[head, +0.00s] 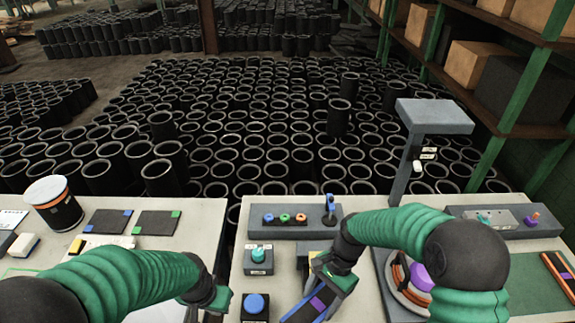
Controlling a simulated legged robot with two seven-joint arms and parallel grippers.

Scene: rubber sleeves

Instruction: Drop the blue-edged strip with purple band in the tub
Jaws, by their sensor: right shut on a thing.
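The blue-edged strip with a purple band (318,303) is dark and lies slanted at the bottom centre, partly cut off by the frame's lower edge. My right gripper (328,276) is shut on its upper end. I cannot tell whether the strip still touches the table. A round white and black tub (53,205) with an orange stripe stands upright at the far left, well away from the strip. My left gripper (217,300) hangs near the gap between the tables, apart from both; its fingers are too unclear to read.
A button box (255,305) and a teal-knob box (258,260) stand left of the strip. A grey rack (295,232) with coloured rings is behind. A grey post stand (405,150) rises at right. Flat dark pads (157,223) lie right of the tub. A gap splits the tables.

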